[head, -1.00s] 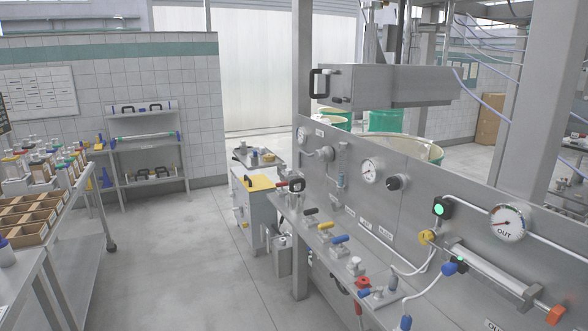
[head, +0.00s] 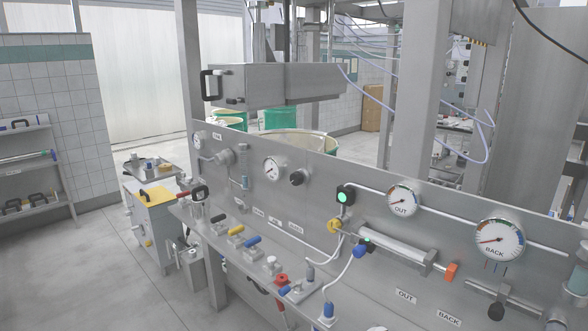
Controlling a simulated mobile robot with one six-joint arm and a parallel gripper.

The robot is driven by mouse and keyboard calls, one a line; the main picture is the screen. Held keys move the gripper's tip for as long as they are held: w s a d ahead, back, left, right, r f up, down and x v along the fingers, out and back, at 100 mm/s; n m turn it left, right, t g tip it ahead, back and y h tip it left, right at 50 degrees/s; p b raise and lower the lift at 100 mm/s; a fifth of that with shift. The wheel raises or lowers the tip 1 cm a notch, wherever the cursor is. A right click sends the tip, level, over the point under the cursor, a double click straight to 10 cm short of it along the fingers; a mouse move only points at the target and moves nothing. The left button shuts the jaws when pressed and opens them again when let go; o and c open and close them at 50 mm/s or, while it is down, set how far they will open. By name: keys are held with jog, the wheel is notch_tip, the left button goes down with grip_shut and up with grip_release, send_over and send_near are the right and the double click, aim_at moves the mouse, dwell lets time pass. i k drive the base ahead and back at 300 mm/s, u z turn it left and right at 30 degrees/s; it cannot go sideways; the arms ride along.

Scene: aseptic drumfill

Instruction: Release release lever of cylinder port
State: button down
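A grey cylinder (head: 398,246) lies slantwise along the front of the steel panel (head: 300,225), below the OUT gauge (head: 403,200). A yellow round fitting (head: 334,225) sits by its left end, with a blue knob (head: 360,251) just below. An orange block (head: 451,271) sits at its right end. I cannot tell which of these parts is the release lever or whether it is latched. My gripper is not in view.
A ledge (head: 212,243) with coloured handles, including a yellow lever (head: 236,230) and a red knob (head: 282,279), runs below the panel. A green lamp (head: 344,197) is lit. The BACK gauge (head: 499,239) is to the right. Open floor lies at left.

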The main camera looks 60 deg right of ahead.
aim_at(285, 289)
jog(key=z, duration=5.2)
jog(key=i, duration=0.1)
jog(key=u, duration=3.35)
jog(key=k, duration=0.95)
jog(key=u, duration=0.1)
jog(key=i, duration=0.8)
